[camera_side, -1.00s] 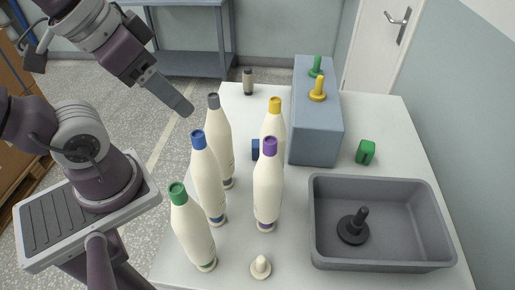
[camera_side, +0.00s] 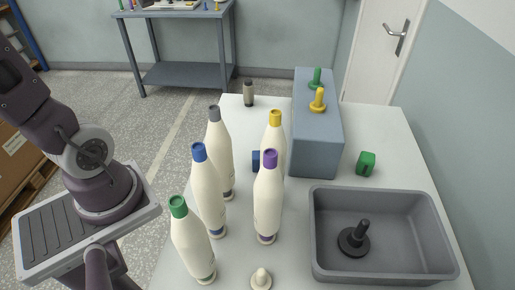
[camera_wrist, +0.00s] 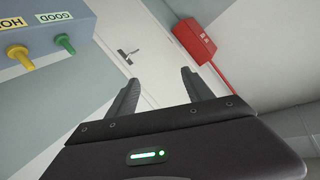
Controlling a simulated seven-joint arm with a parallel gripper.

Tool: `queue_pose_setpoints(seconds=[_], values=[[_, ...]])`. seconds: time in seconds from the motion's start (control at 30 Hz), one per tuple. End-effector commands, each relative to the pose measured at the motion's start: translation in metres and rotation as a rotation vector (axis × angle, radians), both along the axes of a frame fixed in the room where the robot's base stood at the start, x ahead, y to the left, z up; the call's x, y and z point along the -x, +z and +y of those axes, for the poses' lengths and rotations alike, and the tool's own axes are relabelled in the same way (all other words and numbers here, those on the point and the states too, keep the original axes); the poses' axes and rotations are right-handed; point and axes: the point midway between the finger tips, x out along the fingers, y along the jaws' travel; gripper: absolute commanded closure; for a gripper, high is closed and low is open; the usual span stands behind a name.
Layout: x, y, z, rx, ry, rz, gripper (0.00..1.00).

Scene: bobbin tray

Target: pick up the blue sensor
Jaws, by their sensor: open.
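A small blue block (camera_side: 256,161), which looks like the blue sensor, stands on the table in the side view. It is partly hidden behind the yellow-capped bottle (camera_side: 273,135) and the purple-capped bottle (camera_side: 267,205). My gripper (camera_wrist: 160,80) shows in the wrist view with its two fingers apart and nothing between them. It faces a door and wall, and the blue block is not in that view. In the side view my gripper is out of frame.
Green-capped (camera_side: 192,245), blue-capped (camera_side: 209,195) and grey-capped (camera_side: 219,155) bottles stand left of the block. A blue-grey box (camera_side: 315,150) with yellow and green pegs stands behind it at right. A green block (camera_side: 366,163) and grey tray (camera_side: 440,262) are farther right.

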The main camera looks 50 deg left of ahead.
Motion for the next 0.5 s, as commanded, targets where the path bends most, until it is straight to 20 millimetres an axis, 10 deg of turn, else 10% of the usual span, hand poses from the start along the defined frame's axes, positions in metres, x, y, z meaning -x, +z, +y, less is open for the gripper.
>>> queue_pose_setpoints(seconds=[0.2, 0.5], values=[[-0.025, -0.045, -0.028, 0.013, -0.52, -0.038, 0.4], [0.076, -0.086, -0.075, 0.46, -1.073, 0.045, 0.4]])
